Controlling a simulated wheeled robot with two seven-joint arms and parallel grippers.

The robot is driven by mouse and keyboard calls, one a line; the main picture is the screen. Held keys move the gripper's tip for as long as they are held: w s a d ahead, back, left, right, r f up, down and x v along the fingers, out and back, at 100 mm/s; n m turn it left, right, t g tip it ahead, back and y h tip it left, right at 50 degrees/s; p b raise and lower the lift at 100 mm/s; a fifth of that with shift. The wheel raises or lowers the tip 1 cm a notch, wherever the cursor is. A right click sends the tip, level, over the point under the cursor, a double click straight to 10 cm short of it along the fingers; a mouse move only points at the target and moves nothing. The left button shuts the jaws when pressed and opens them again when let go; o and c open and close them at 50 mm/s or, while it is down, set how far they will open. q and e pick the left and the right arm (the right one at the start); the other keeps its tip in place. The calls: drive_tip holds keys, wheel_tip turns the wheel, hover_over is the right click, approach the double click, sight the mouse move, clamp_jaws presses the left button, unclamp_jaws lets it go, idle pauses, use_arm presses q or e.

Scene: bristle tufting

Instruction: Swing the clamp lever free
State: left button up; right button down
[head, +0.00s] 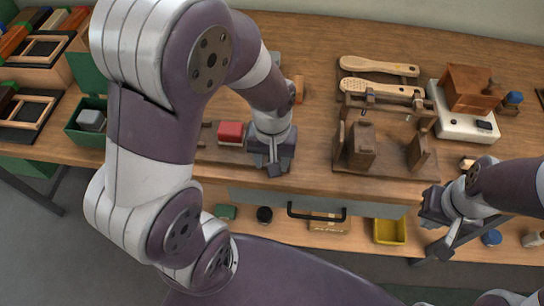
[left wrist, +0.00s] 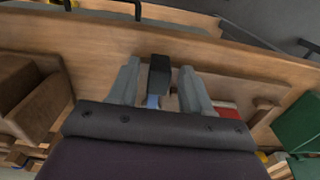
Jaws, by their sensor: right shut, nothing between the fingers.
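My left gripper (head: 272,168) is near the table's front edge, right of the red block (head: 231,132) on its wooden base (head: 212,153). The left wrist view shows its two fingers (left wrist: 160,88) apart, with a dark block-like knob (left wrist: 159,72) between them on a short bluish stem. Gaps show on both sides of the knob. I take this knob to be the clamp lever's handle; my gripper hides it in the head view. The red block also shows in the left wrist view (left wrist: 228,111). My right gripper (head: 440,228) is shut and empty, beyond the front edge at the right.
A wooden fixture with upright blocks (head: 361,150) stands right of my left gripper. Brush bodies (head: 378,66) lie behind it, and a white scale (head: 462,124) holds a wooden box (head: 468,88). A green bin (head: 88,133) stands at left. A yellow tray (head: 390,231) sits below.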

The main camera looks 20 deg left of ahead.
use_arm(q)
drive_tip(key=shift+r, duration=0.1)
wheel_tip(320, 180, up, 12)
drive_tip(key=p, duration=0.3)
drive_tip(key=shift+r, duration=0.25)
